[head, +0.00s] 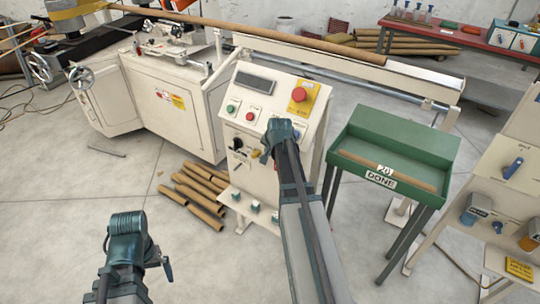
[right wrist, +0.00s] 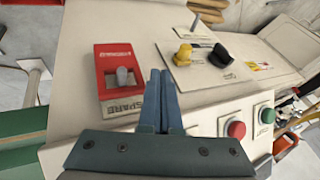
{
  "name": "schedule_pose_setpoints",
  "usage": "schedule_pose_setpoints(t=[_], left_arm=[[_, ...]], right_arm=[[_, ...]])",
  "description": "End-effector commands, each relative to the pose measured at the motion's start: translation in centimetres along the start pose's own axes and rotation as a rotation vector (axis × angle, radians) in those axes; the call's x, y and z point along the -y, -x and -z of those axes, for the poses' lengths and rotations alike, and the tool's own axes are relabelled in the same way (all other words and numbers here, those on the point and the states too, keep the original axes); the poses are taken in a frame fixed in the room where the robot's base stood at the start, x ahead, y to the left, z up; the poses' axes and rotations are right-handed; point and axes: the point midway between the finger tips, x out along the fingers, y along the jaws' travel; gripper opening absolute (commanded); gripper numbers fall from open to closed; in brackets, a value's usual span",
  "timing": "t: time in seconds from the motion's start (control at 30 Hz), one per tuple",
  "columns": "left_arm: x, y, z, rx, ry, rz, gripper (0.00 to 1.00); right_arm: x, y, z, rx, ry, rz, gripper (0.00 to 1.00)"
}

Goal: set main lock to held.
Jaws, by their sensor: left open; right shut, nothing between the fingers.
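The white control cabinet (head: 262,185) has a sloped panel with a display, buttons and knobs. No label reading main lock is legible. In the right wrist view, a red plate (right wrist: 104,58) carries a grey toggle (right wrist: 123,77) above a tag reading SPARE. A yellow knob (right wrist: 184,54) and a black knob (right wrist: 220,55) sit beyond it; the black knob also shows in the head view (head: 237,143). My right gripper (right wrist: 160,75) is shut and empty, its tips just right of the toggle. My left gripper (head: 130,225) is open and empty, low left, away from the cabinet.
A red button (right wrist: 236,129) and a green button (right wrist: 266,115) lie close to my right gripper. A red emergency stop (head: 299,94) is higher up. A green DONE bin (head: 440,160) stands right of the cabinet. Cardboard tubes (head: 195,190) lie on the floor at left.

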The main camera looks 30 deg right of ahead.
Motion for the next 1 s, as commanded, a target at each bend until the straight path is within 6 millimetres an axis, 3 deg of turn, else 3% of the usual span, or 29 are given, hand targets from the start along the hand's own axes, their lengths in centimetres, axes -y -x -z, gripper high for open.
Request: schedule_pose_setpoints(t=[0.03,0.27,0.4,1.0], left_arm=[[-0.1,-1.5,0.1,0.0,0.0,0.0,1.0],[-0.5,-4.7,0.3,0.0,0.0,0.0,1.0],[-0.5,-4.9,0.3,0.0,-0.001,0.0,1.0],[-0.5,-5.1,0.3,0.0,-0.001,0.0,1.0]], right_arm=[[-0.2,-1.7,-0.1,0.0,0.001,0.0,0.0],[-0.1,-5.5,-0.1,0.0,0.001,0.0,0.0],[2.0,-6.6,-0.2,0.001,0.002,0.001,0.0],[3.7,-7.5,-0.4,0.0,0.002,0.0,0.0]])
